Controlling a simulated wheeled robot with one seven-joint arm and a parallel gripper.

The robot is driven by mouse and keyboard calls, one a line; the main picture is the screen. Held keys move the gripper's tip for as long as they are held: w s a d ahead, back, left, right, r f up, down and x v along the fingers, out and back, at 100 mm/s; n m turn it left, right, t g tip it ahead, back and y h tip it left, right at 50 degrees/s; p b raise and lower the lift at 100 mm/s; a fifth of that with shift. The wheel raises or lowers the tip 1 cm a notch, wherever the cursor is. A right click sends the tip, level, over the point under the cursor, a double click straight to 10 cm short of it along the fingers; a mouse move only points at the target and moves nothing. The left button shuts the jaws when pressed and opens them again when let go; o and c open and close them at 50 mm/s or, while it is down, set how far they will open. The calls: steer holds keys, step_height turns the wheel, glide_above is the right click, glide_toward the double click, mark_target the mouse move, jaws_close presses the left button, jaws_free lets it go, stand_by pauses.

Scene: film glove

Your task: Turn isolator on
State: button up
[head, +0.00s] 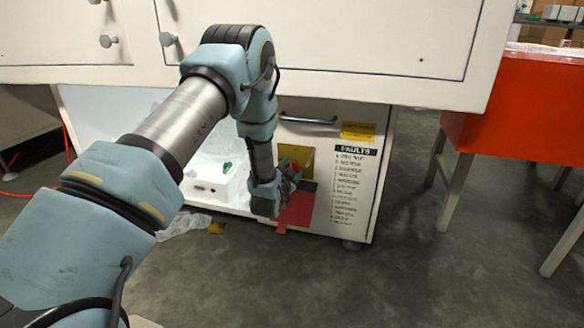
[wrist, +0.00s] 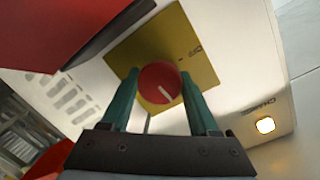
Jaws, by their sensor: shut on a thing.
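The isolator is a round red knob (wrist: 158,76) with a white line, set on a yellow plate (wrist: 181,38) on the white cabinet. In the wrist view the word OFF reads on the plate to the knob's upper right, and the white line slants towards the lower right. My gripper (wrist: 162,90) is shut on the knob, one green finger on each side. In the head view my gripper (head: 288,172) is at the cabinet front, before the yellow plate (head: 297,156); the knob is mostly hidden there by my gripper.
A red panel (head: 297,211) is beside my gripper. A lit lamp (wrist: 265,125) marked CHARGE is at the right of the wrist view. A FAULTS list (head: 348,185) is right of the plate. The white worktop cabinet (head: 350,50) overhangs above. A red table (head: 520,135) stands right.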

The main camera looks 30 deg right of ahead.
steer(key=shift+m, duration=0.5)
steer(key=shift+f, duration=0.1)
steer(key=o, duration=1.3)
steer(key=shift+o, duration=0.2)
steer(key=p+v, duration=0.3)
steer(key=v, duration=0.8)
steer(key=shift+d, duration=0.15)
